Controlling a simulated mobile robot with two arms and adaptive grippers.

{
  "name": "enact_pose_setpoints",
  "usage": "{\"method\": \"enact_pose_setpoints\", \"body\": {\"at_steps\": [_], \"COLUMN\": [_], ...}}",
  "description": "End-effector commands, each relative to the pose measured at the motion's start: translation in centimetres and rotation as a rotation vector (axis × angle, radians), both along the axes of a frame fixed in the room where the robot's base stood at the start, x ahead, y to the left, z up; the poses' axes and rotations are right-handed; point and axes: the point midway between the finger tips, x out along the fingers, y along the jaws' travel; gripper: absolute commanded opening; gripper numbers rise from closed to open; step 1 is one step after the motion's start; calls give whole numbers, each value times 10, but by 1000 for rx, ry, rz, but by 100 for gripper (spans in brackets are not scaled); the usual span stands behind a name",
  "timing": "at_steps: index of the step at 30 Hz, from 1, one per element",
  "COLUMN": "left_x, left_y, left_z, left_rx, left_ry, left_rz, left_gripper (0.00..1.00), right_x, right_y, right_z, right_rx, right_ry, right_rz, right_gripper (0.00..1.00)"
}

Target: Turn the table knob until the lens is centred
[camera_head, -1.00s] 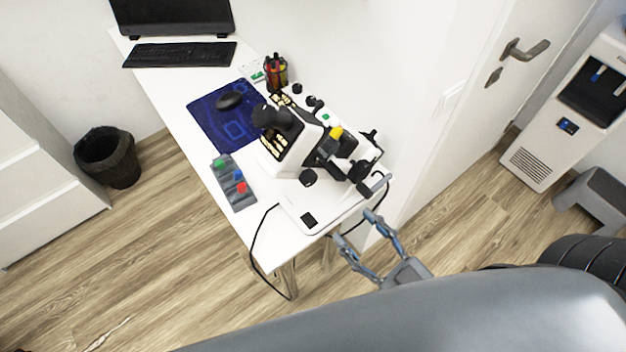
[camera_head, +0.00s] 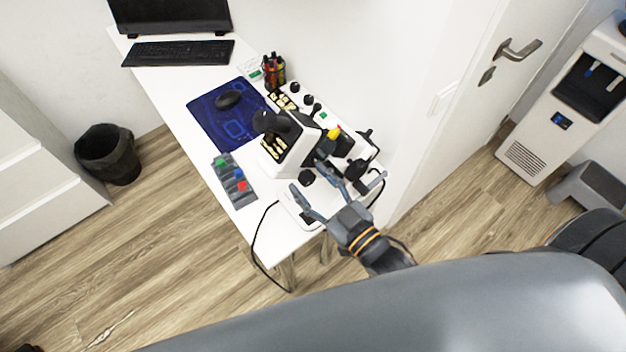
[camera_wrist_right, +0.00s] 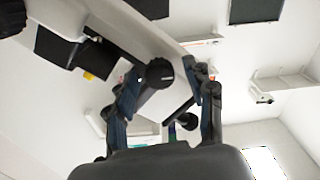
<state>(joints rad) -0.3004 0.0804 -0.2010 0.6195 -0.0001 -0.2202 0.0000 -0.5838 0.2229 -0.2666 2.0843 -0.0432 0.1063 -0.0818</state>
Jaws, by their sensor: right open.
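The white eye-test instrument (camera_head: 284,148) with black parts stands at the near end of the white table. A round black knob (camera_head: 306,178) sticks out low on its near side. My right gripper (camera_head: 307,175) is open, its fingers on either side of this knob. In the right wrist view the black knob (camera_wrist_right: 159,73) shows between the spread fingertips of the gripper (camera_wrist_right: 163,82), with gaps visible; I cannot tell whether either finger touches it. I cannot make out the lens or whether it is centred. My left gripper is not in view.
On the table (camera_head: 172,107) are a blue mat (camera_head: 205,125) with a mouse (camera_head: 228,99), a grey tray (camera_head: 240,196) with coloured pieces, a pen holder (camera_head: 273,72) and a keyboard (camera_head: 178,53). A black cable (camera_head: 254,238) hangs off the near edge. The wall stands close on the right.

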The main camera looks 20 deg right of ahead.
Motion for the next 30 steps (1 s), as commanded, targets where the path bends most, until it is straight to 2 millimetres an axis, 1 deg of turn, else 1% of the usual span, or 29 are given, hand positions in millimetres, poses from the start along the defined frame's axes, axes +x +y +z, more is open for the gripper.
{"method": "enact_pose_setpoints", "body": {"at_steps": [5, 8, 9, 11, 12, 13, 17, 24, 30], "left_x": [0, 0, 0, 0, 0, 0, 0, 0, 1], "left_y": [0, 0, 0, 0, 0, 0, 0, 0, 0], "left_z": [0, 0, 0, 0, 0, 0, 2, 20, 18], "left_rx": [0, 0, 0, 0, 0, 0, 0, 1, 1], "left_ry": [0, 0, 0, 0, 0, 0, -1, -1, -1], "left_rz": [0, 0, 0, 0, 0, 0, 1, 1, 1], "left_gripper": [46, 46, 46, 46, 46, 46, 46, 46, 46], "right_x": [0, 0, 0, 0, 0, 0, 0, 0, 0], "right_y": [0, 0, 0, 0, 0, 0, 0, 0, 0], "right_z": [0, 0, 0, 0, 0, 0, 1, 3, 0], "right_rx": [0, 0, 0, 0, 0, 0, 7, 144, 166], "right_ry": [0, 0, 0, 0, 0, 0, 2, 55, 60], "right_rz": [0, 0, 0, 0, 0, 0, 0, 1, 0], "right_gripper": [53, 35, 27, 15, 7, 0, 0, 0, 0]}}
